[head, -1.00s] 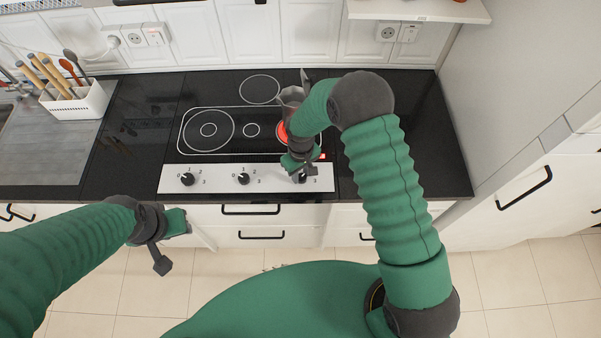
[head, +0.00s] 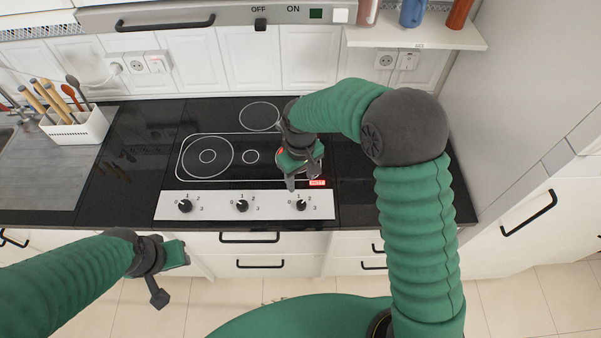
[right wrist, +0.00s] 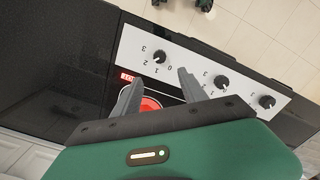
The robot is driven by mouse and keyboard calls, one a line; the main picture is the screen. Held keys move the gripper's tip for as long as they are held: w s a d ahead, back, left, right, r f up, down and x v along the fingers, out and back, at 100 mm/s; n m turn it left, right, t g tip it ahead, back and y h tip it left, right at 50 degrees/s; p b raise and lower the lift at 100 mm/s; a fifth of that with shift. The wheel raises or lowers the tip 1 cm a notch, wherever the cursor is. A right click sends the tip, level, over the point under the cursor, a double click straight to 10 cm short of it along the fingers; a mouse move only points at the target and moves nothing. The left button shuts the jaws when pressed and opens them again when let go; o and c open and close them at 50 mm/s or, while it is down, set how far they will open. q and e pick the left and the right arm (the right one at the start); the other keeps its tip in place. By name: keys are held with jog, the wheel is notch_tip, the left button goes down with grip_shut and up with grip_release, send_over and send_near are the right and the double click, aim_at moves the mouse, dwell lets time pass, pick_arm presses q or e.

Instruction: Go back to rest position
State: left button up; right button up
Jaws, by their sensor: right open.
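My right gripper (head: 300,180) is over the front right of the black hob (head: 222,168), just behind the right knob (head: 301,205). In the right wrist view its two fingers (right wrist: 160,76) are spread apart with nothing between the tips. A glowing red burner (right wrist: 149,104) shows between and behind the fingers there, and my right arm mostly hides it in the head view. My left gripper (head: 166,277) is low at the left, in front of the cabinets, and its finger gap is not clear.
A white utensil holder (head: 84,127) stands on the counter at the left. The hob's front panel (head: 270,206) has three knobs. A shelf (head: 415,37) with several bottles is at the upper right. Counter right of the hob is mostly clear.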

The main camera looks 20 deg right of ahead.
notch_tip(320, 180, up, 4)
jog(key=shift+f, duration=0.1)
dwell(0.4)
jog(key=s+d+f+m+t+b, duration=0.1)
jog(key=s+d+m, duration=0.1)
jog(key=s, duration=0.5)
jog(key=s+d+f+m+t+b, duration=0.1)
jog(key=s+d+b, duration=0.1)
jog(key=s, duration=0.6)
jog(key=shift+s+d+f+m+t, duration=0.15)
jog(key=shift+d+f+m+t, duration=0.2)
jog(key=shift+d, duration=0.3)
jog(key=shift+s+r, duration=0.1)
jog(key=shift+s, duration=0.1)
